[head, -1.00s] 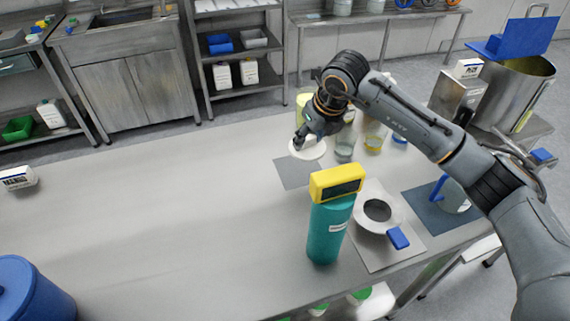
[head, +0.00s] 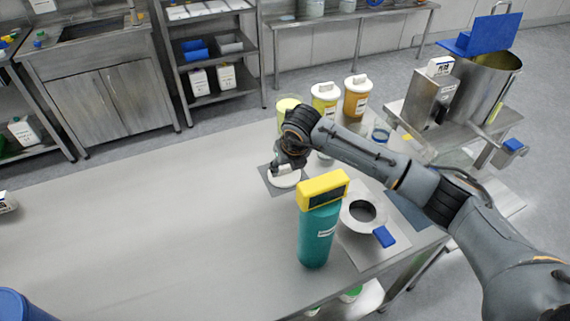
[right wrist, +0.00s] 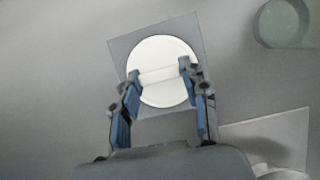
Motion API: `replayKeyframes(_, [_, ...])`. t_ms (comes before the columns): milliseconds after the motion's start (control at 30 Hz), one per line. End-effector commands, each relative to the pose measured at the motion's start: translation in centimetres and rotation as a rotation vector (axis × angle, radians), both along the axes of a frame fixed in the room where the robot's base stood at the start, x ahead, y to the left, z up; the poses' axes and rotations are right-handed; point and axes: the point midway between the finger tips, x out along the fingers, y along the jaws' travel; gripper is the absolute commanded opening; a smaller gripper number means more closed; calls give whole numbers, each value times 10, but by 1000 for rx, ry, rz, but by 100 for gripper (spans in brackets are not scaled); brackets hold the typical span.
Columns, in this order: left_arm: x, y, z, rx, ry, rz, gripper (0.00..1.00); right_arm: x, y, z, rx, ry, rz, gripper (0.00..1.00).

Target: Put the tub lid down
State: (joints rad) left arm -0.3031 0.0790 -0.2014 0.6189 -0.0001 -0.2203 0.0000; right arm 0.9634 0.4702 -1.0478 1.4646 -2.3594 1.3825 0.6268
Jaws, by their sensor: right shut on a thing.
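The tub lid (head: 287,181) is a white disc with a raised bar handle. My right gripper (head: 281,168) is above it in the head view and partly covers it. In the right wrist view the fingers of my right gripper (right wrist: 161,75) are shut on the two ends of the lid's handle, and the lid (right wrist: 163,97) lies flat over a grey square mat (right wrist: 124,48). The mat (head: 266,172) also shows around the lid in the head view. I cannot tell whether the lid touches the mat. My left gripper is out of view.
A teal canister with a yellow top (head: 317,236) stands in front of the lid. A metal funnel piece (head: 347,214) with a blue tab is right of it. Tubs (head: 324,97) with white lids stand behind my arm.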

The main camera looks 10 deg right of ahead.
Motion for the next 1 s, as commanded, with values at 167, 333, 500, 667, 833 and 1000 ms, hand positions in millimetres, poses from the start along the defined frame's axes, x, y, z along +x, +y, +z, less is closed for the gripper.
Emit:
replayKeyframes(167, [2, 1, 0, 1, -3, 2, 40, 0, 0, 1, 1, -2, 1, 23])
replayKeyframes(333, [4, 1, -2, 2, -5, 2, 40, 0, 0, -1, 1, -1, 1, 56])
replayKeyframes(500, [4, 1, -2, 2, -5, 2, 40, 0, 0, -1, 1, -1, 1, 67])
replayKeyframes(667, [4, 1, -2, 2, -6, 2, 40, 0, 0, -1, 1, -1, 0, 67])
replayKeyframes(833, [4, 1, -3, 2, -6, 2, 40, -2, 0, 8, 1, -3, 0, 67])
replayKeyframes(1000, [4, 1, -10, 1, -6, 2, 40, -13, -3, 36, 1, -7, 2, 67])
